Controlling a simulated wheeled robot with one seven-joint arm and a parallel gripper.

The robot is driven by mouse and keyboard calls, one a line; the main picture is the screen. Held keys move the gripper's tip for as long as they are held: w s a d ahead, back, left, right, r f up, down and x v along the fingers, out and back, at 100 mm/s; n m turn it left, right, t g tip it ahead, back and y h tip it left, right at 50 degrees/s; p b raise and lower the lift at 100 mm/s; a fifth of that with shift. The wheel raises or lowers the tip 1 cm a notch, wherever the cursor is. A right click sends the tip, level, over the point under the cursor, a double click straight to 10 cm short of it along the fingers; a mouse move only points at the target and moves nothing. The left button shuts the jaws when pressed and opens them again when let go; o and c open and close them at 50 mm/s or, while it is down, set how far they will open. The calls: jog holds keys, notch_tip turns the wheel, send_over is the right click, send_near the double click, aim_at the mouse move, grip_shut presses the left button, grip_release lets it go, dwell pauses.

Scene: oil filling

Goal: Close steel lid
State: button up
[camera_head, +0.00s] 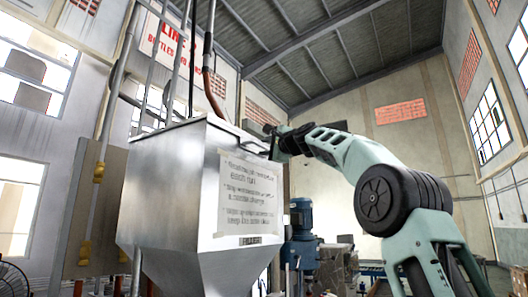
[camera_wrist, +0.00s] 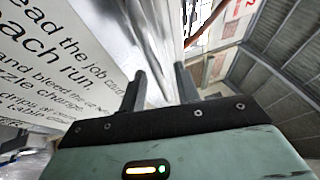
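The steel hopper (camera_head: 165,195) stands at the centre left in the head view, with a printed notice (camera_head: 249,190) on its front face. My gripper (camera_head: 270,132) is at the hopper's upper right edge. In the wrist view, my gripper's two dark fingers (camera_wrist: 162,88) stand apart with a gap between them. Shiny steel (camera_wrist: 150,45) shows beyond and between the fingertips. I cannot tell whether it is the lid or the hopper's rim, or whether the fingers touch it. The lid is not clearly distinguishable in the head view, which looks up from below the hopper's top.
Pipes and a brown hose (camera_head: 211,85) rise above the hopper. A blue motor (camera_head: 301,216) stands behind it to the right. A grey panel (camera_head: 92,205) with yellow fittings is at the left. The air above and right of my arm looks open.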

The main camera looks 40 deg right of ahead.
jog(key=s+f+b, duration=0.2)
jog(key=s+b, duration=0.7)
jog(key=s, duration=0.6)
jog(key=shift+s+a+f+b, duration=0.3)
jog(key=shift+a+f+b, duration=0.05)
jog(key=shift+a+f, duration=0.05)
